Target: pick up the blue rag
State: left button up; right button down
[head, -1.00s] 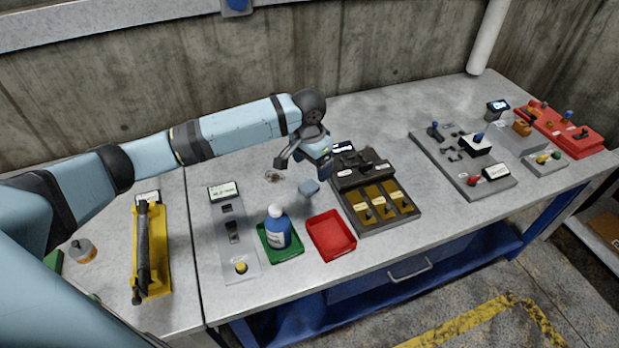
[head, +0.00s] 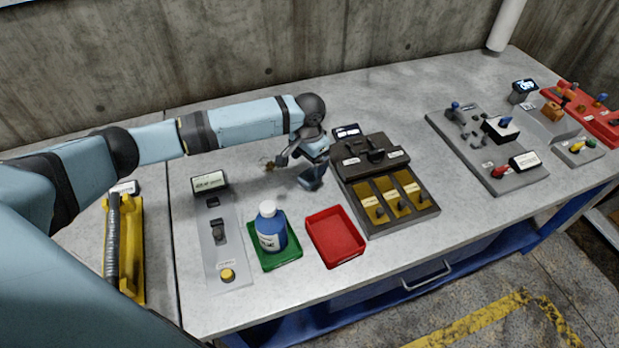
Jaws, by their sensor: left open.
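My left gripper (head: 296,174) is open above the bench, to the left of the dark case with yellow compartments. One finger is dark and points left; a blue-grey part hangs below the wrist. I cannot make out a blue rag for certain; it may be hidden by the gripper or be hard to tell from its blue-grey parts. My right gripper is not in view.
A blue bottle (head: 271,232) stands on a green tray (head: 288,258), with an empty red tray (head: 335,238) beside it. The dark case (head: 385,180) stands right of the gripper. A grey panel (head: 228,258) and a yellow holder (head: 131,250) are at left. The bench behind the gripper is clear.

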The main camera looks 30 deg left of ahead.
aim_at(309, 175)
pick_arm(q)
jog(key=shift+d+f+p, duration=0.15)
jog(key=shift+f+p, duration=0.15)
jog(key=shift+f, duration=2.85)
jog(key=shift+c, duration=0.5)
jog(key=c, duration=0.9)
